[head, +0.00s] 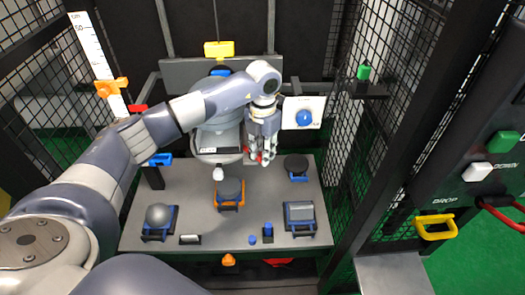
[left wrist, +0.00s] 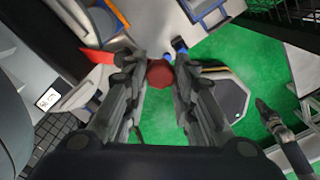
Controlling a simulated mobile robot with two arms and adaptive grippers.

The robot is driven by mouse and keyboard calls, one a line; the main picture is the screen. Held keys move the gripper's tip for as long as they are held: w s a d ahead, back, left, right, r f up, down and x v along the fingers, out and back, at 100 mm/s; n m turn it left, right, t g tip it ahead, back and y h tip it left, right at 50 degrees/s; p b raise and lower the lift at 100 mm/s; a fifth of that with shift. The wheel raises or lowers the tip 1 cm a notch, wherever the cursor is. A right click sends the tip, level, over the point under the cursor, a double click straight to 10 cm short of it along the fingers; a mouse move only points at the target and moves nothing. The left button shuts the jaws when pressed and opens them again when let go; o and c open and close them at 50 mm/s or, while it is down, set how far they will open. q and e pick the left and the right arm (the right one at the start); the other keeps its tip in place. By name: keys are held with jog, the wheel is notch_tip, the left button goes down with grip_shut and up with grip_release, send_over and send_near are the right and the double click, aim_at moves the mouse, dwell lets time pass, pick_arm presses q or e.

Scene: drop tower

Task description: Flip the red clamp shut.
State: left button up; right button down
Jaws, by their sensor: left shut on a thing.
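In the head view only small bits of red show between the fingers. My right gripper is not recognisable in either view.
The grey table (head: 205,222) holds several blue-based fixtures, an orange-based one (head: 230,201) and a white knob (head: 217,174). A white dial panel (head: 303,113) stands behind on the right. Black mesh walls flank the table. A yellow handle (head: 435,228) is at the right.

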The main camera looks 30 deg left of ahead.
pick_arm(q)
jog(key=o, duration=1)
jog(key=shift+o, duration=0.4)
notch_tip(320, 180, up, 12)
